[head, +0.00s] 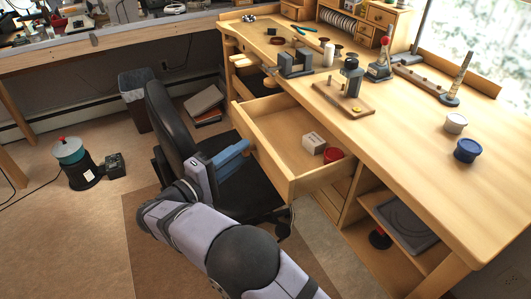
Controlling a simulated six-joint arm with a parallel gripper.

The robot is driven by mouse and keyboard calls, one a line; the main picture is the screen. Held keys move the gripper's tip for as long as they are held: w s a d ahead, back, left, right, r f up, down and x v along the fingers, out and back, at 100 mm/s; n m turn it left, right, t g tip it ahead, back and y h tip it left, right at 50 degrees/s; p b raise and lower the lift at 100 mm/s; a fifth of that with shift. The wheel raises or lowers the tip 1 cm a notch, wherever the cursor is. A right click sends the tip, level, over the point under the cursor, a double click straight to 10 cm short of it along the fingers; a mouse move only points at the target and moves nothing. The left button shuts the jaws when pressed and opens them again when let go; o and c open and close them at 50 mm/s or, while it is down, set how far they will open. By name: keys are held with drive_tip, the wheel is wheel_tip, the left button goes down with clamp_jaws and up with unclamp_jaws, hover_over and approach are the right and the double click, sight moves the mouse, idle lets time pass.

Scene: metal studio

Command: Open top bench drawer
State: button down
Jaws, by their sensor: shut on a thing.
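The top bench drawer (271,127) is pulled well out from under the wooden workbench (405,134). Inside it are a small white box (313,143) and a red round container (333,155) near its right side. My gripper (246,147) is at the drawer's front face and is shut on the drawer handle. The handle itself is mostly hidden by the gripper's blue fingers.
A black office chair (172,135) stands close to the left of my arm. Tools, a blue jar (467,150) and a white jar (455,123) stand on the benchtop. An open shelf (385,250) is under the bench at right.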

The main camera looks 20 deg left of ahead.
drive_tip(key=s+a+b, duration=0.1)
drive_tip(key=s+a, duration=0.3)
drive_tip(key=shift+s+a, duration=0.25)
drive_tip(key=c, duration=1.4)
unclamp_jaws()
drive_tip(key=shift+c, duration=0.2)
drive_tip(key=v, duration=0.7)
drive_tip(key=shift+s, duration=0.2)
